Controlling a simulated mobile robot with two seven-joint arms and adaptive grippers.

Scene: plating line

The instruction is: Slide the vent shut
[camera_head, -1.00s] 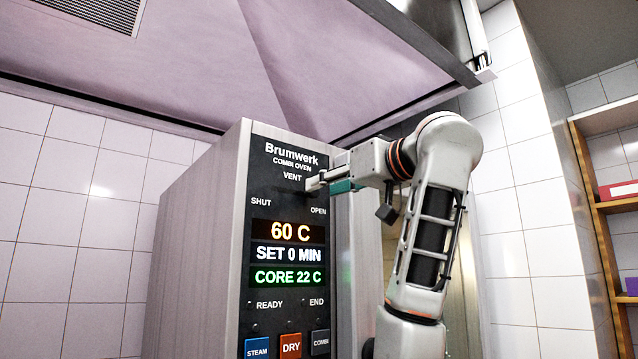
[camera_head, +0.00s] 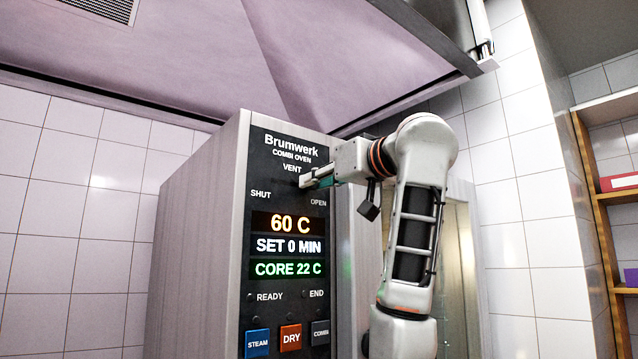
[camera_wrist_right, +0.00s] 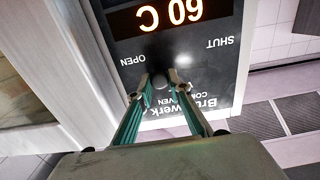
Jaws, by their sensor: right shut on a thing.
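The vent control sits under the VENT label on the black panel (camera_head: 262,225) of the combi oven (camera_head: 200,230), between the words SHUT on the left and OPEN on the right. In the right wrist view, its small dark knob (camera_wrist_right: 161,80) shows between the fingertips of my right gripper (camera_wrist_right: 164,86), nearer OPEN than SHUT. My right gripper (camera_head: 305,182) is shut on the knob, reaching in from the right in the head view, where it mostly hides the knob. My left gripper is in neither view.
A hood (camera_head: 200,65) hangs above the oven. Below the vent are a display reading 60 C (camera_head: 289,223) and STEAM, DRY and COMBI buttons (camera_head: 291,337). Wooden shelves (camera_head: 603,195) stand at the far right. The space left of the oven is free up to the tiled wall.

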